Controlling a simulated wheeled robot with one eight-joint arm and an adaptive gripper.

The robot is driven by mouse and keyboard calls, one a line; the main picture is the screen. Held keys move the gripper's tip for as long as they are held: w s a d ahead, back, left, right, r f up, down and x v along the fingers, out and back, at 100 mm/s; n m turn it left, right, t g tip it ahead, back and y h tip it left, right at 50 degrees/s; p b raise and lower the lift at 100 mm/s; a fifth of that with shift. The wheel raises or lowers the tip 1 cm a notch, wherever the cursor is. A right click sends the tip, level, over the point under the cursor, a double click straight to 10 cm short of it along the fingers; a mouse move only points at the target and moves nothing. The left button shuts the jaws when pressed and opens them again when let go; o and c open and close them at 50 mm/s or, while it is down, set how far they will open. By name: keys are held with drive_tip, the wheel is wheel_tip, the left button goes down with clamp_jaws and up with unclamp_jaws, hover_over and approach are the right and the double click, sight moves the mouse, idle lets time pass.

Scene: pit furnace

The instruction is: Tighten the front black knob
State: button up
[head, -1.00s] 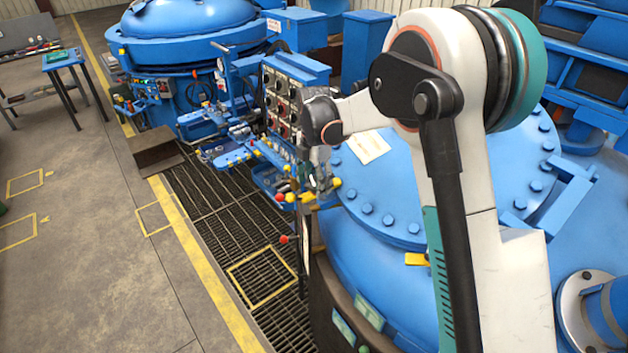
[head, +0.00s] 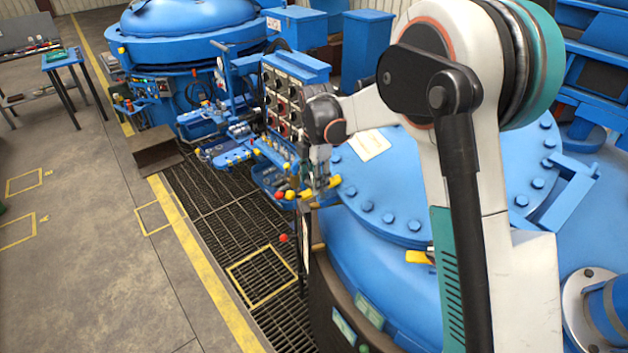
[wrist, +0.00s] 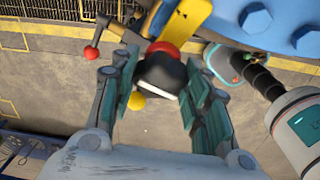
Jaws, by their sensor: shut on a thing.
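In the wrist view, a black knob (wrist: 162,73) with a red part behind it sits between the two fingers of my gripper (wrist: 160,68). The fingers are shut on the knob, one on each side, leaving its top face visible. In the head view, my gripper (head: 321,186) is at the control stand beside the near blue furnace. The knob is too small and covered there to make out.
A red ball lever (wrist: 91,53) and a yellow ball (wrist: 136,101) are close to the left finger. A yellow handle (wrist: 187,20) is just beyond the knob.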

drive_tip(key=m+t+b, duration=0.1)
drive_tip(key=m+b, duration=0.1)
drive_tip(key=m, duration=0.1)
drive_tip(key=shift+s+f, duration=0.1)
drive_tip(key=shift+f, duration=0.05)
drive_tip(key=m+t+b, duration=0.2)
drive_tip(key=m+b, duration=0.1)
drive_tip(key=m, duration=0.1)
drive_tip(key=shift+s, duration=0.1)
drive_tip(key=m+b, duration=0.1)
drive_tip(key=m, duration=0.1)
drive_tip(key=m+t+b, duration=0.1)
drive_tip(key=m, duration=0.1)
drive_tip(key=shift+m+t, duration=0.3)
drive_tip(key=m+t+h+b, duration=0.1)
drive_tip(key=m+b, duration=0.1)
drive_tip(key=m, duration=0.2)
drive_tip(key=shift+a, duration=0.1)
drive_tip(key=o, duration=1.1)
drive_tip(key=shift+c, duration=0.2)
